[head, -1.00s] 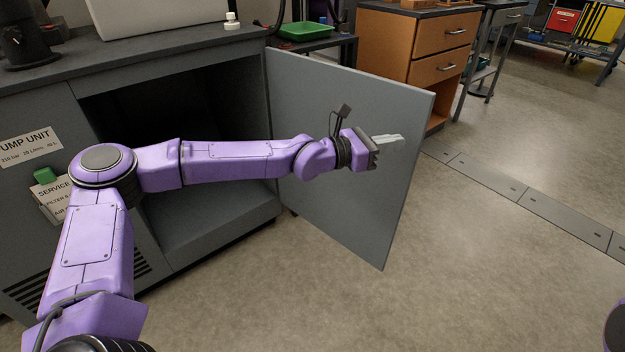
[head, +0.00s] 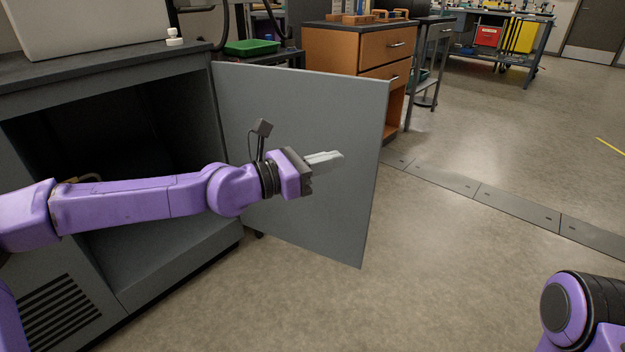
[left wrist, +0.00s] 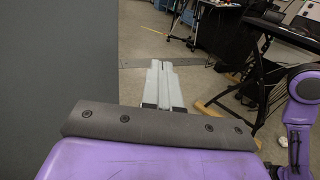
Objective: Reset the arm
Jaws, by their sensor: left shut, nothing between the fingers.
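My left arm reaches in from the left in the head view, across the front of the open cabinet. My left gripper (head: 325,158) is shut and empty, its pale fingers together. It appears in front of the open grey cabinet door (head: 320,110), and I cannot tell the gap between them. In the left wrist view the shut fingers (left wrist: 160,75) point away over the floor, with a grey panel on the left. Part of my right arm shows at the lower right of the head view; its gripper is out of the picture.
The grey cabinet (head: 180,265) stands open at the left, its inside dark. An orange-brown drawer unit (head: 340,50) and a green tray (head: 252,47) stand behind the door. The floor (head: 470,270) to the right is clear. A dark table-like frame (left wrist: 265,50) shows in the left wrist view.

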